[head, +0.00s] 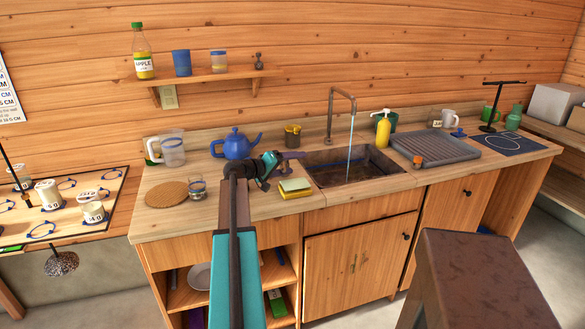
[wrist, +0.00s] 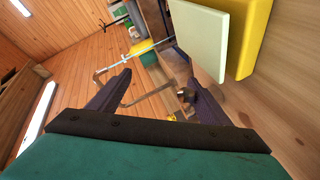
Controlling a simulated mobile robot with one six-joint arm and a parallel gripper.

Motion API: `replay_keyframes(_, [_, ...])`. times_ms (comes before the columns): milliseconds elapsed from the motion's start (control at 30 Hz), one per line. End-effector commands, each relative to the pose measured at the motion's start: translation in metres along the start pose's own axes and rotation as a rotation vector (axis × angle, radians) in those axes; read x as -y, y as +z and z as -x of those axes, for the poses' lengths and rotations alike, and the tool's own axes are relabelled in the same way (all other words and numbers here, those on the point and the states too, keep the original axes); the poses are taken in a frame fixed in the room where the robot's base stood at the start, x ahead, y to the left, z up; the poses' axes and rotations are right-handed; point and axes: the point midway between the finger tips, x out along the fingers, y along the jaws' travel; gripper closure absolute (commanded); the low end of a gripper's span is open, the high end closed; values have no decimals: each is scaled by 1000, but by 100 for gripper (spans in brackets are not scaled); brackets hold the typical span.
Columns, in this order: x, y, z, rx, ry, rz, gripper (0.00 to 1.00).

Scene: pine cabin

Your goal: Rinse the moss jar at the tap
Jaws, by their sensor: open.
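My gripper (head: 290,157) is over the counter just left of the sink, its dark jaws apart. In the wrist view the jaws (wrist: 154,88) are open with nothing held between them. The tap (head: 331,112) is a bent pipe behind the sink (head: 360,175), and a thin stream of water (head: 349,160) runs from it into the basin. No jar is plainly marked as the moss jar. A small olive jar (head: 292,136) stands behind my gripper, and a green jar (head: 513,118) stands at the far right; I cannot tell which is meant.
A sponge (head: 296,188) lies in front of my gripper. A blue kettle (head: 236,146), a glass (head: 197,188) and a cork mat (head: 166,194) are to the left. A yellow bottle (head: 383,130) stands behind the sink. A drying tray (head: 436,149) is to its right.

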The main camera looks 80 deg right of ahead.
Motion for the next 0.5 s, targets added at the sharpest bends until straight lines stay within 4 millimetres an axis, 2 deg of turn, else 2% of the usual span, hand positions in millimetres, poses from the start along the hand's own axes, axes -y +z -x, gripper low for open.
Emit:
replay_keyframes(33, [-13, 2, 7, -5, 16, -3, 46])
replay_keyframes(333, [-24, 23, 24, 1, 19, -2, 49])
replay_keyframes(500, [-30, 35, 34, 4, 21, -1, 43])
